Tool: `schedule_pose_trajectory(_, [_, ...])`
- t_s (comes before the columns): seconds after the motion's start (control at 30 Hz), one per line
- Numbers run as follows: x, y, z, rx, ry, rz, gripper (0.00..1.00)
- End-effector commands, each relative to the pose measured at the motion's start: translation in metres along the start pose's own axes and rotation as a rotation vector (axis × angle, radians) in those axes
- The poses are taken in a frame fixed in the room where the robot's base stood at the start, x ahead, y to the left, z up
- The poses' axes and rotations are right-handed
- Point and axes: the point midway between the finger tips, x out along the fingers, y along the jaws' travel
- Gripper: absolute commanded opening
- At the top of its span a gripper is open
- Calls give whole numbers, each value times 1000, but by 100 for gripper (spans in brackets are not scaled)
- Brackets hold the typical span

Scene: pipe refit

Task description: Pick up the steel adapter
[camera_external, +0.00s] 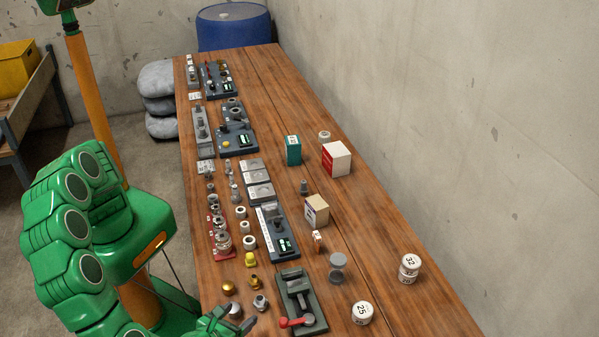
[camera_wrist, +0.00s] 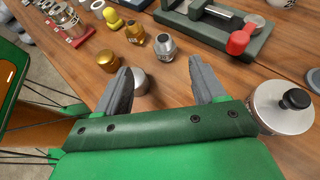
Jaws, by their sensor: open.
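The steel adapter, which I take to be the grey fitting with a hex collar (camera_wrist: 166,46), stands on the wooden table just beyond my fingertips in the wrist view. It also shows near the table's near left edge in the external view (camera_external: 260,302). My gripper (camera_wrist: 160,75) is open and empty, its grey fingers spread on either side of a smooth steel cap (camera_wrist: 142,84). The adapter is ahead of the gap between the fingers and apart from them. In the external view my gripper (camera_external: 222,321) is at the table's near left edge, partly cut off by the frame.
A brass fitting (camera_wrist: 135,33) stands just left of the adapter, with a brass cap (camera_wrist: 108,61) nearer my left finger. A green vise with a red handle (camera_external: 298,305) is to the right. A steel canister with a black knob (camera_wrist: 285,105) is right of my gripper.

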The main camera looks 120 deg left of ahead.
Motion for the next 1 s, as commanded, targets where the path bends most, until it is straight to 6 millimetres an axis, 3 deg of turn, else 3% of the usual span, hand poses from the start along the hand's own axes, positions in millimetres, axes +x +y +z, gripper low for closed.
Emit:
schedule_pose_trajectory(0.47, [36, -2, 4, 0, -2, 3, 69])
schedule_pose_trajectory(0.8, [75, -7, 8, 1, -3, 4, 69])
schedule_pose_trajectory(1.0, [77, -7, 8, 0, -1, 1, 69])
